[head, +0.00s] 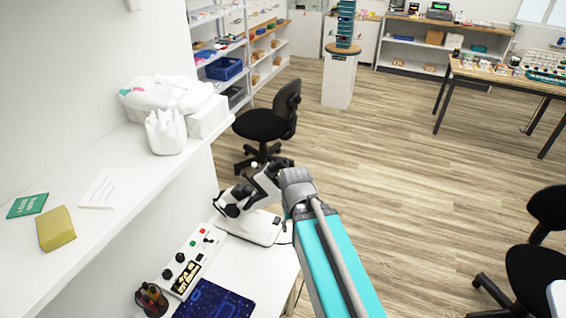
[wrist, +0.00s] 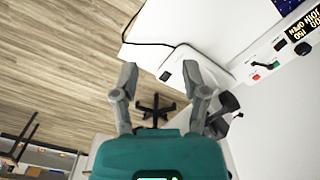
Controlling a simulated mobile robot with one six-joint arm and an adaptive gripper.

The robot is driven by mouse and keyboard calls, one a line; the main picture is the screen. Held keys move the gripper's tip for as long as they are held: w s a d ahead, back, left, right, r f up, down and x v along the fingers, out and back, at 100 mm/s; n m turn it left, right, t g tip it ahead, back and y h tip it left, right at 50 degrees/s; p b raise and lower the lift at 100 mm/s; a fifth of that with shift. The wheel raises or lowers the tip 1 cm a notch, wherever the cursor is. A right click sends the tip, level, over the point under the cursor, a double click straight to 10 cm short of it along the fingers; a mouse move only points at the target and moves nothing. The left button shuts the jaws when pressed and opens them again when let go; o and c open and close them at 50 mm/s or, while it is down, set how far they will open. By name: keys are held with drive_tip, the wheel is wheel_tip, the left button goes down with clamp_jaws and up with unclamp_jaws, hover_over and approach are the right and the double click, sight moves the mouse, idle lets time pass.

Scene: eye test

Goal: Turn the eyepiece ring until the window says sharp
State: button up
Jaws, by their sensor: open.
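A white microscope-like instrument (head: 252,222) with black eyepieces (head: 233,200) stands on the white bench, beside my arm. In the wrist view its white base (wrist: 208,62) and black parts (wrist: 228,103) show behind and beside the right finger. I cannot make out a separate eyepiece ring. A control box (head: 205,243) has a dark window (head: 187,276) with yellow lettering; the box is cut off in the wrist view, its window (wrist: 305,30) upside down and not clearly legible. My gripper (wrist: 160,72) is open, its fingers apart with nothing held between them.

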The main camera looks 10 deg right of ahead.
drive_tip(key=o, duration=0.4)
drive_tip(key=shift+w+r, duration=0.1)
drive_tip(key=shift+r, duration=0.05)
drive_tip(key=shift+c, duration=0.2)
drive_tip(key=n+t+y+p, duration=0.2)
drive_tip(key=n+y+p, duration=0.35)
drive_tip(key=p, duration=1.65)
approach(285, 161)
wheel_tip(285, 161, up, 3)
drive_tip(key=s+n+h, duration=0.1)
drive_tip(key=n, duration=0.1)
drive_tip(key=shift+w+d+r, duration=0.25)
drive_tip(key=shift+d, duration=0.05)
drive_tip(key=shift+f, duration=0.15)
drive_tip(key=b+x, duration=1.2)
drive_tip(key=x, duration=0.1)
drive_tip(key=shift+a+f, duration=0.2)
drive_tip(key=shift+a, duration=0.05)
drive_tip(key=c, duration=1.2)
